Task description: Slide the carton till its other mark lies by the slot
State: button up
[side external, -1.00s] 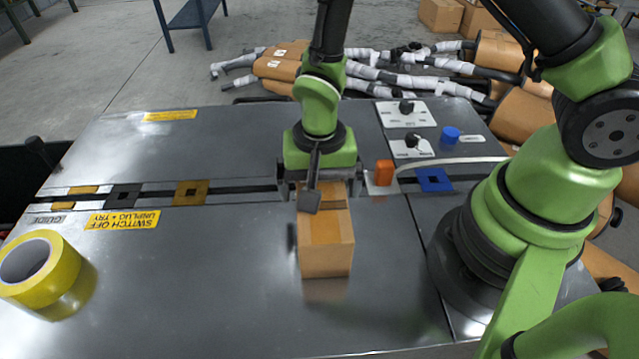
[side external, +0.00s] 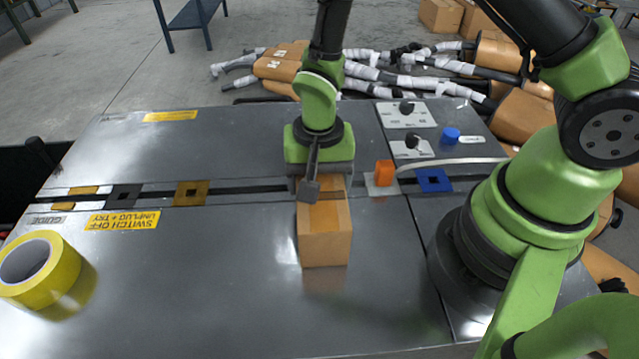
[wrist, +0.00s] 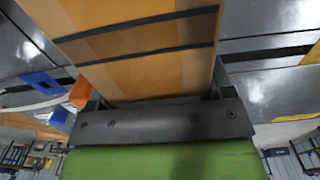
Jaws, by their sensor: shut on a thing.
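The brown cardboard carton (side external: 325,240) lies on the metal table, its near end toward the camera and its far part under my gripper. My gripper (side external: 321,184) is shut on the carton's sides near its far end. In the wrist view the carton's top (wrist: 140,82) fills the middle between the fingers, with two dark stripes (wrist: 140,58) across it. The dark slot (side external: 250,188) runs left to right across the table, and the carton and gripper hide part of it. The stripes cannot be made out in the side view.
An orange block (side external: 384,172) and a blue square plate (side external: 433,180) are by the slot to the right. Yellow tape (side external: 38,268) stands at the left front. Brass (side external: 190,193) and grey plates (side external: 123,196) lie along the slot at left.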

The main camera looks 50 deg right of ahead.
jog(key=shift+w+d, duration=3.6)
jog(key=shift+d, duration=0.05)
jog(key=o, duration=1.1)
notch_tip(320, 180, up, 10)
jog(key=s+r+n+t, duration=0.15)
jog(key=s+r, duration=0.25)
jog(key=r, duration=0.5)
jog(key=s+a+r+n+t+y, duration=0.1)
jog(key=s+r, duration=0.3)
jog(key=s, duration=0.4)
jog(key=s+a+r+n+t+y, duration=0.1)
jog(key=s+r+t, duration=0.3)
jog(key=s, duration=0.4)
jog(key=shift+a+r+n+t, duration=0.35)
jog(key=shift+a+n, duration=0.2)
jog(key=shift+n, duration=0.2)
